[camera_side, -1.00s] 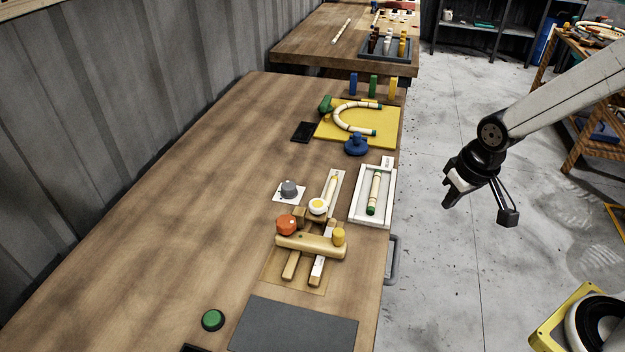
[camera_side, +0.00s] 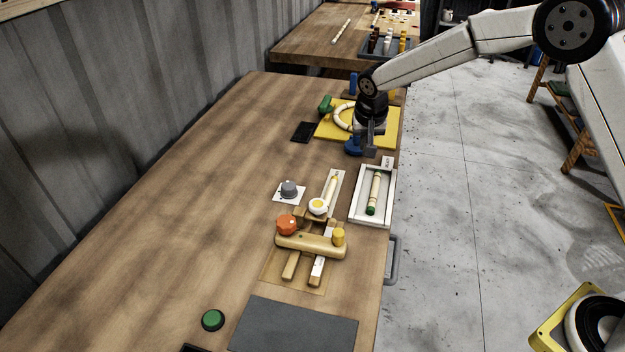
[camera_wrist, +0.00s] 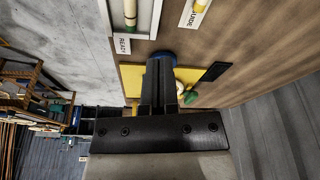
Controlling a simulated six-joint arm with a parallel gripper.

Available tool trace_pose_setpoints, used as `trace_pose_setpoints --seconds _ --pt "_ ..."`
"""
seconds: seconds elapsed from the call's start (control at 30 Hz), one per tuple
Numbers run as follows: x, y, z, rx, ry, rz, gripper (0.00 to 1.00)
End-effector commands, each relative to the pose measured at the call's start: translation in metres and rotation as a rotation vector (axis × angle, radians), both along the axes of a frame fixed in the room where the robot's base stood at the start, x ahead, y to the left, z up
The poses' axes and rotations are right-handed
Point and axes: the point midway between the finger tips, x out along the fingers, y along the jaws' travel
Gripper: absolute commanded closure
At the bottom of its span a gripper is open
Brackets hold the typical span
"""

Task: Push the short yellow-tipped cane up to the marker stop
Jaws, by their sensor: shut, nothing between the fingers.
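A short yellow-tipped cane (camera_side: 333,186) lies along a narrow white guide strip (camera_side: 341,176) near the middle of the bench. In the wrist view the cane (camera_wrist: 201,3) shows partly at the top, on the strip marked GUIDE (camera_wrist: 191,20). A round white piece with a yellow centre (camera_side: 318,206) sits at the strip's near end; I cannot tell whether it is the marker stop. My gripper (camera_side: 370,150) is shut and empty, beside the blue knob (camera_side: 353,146) and beyond the cane. In the wrist view the fingers (camera_wrist: 159,70) overlap the knob.
A white tray (camera_side: 388,206) with a green-tipped cane (camera_side: 374,195) lies right of the guide. The yellow board (camera_side: 390,135) with a bent cane is beside my gripper. A wooden clamp (camera_side: 310,246) stands nearer.

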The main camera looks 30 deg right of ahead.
Motion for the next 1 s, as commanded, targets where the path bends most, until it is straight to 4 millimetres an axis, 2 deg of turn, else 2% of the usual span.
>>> trace_pose_setpoints --seconds 0.2,0.43,0.63,1.0 --pt "0.041 0.006 -0.015 -0.015 -0.020 -0.110 1.00" --pt "0.072 0.011 -0.028 -0.031 -0.051 -0.220 1.00" --pt "0.084 0.013 -0.034 -0.036 -0.066 -0.271 1.00" --pt "0.085 0.012 -0.037 -0.037 -0.067 -0.279 1.00"
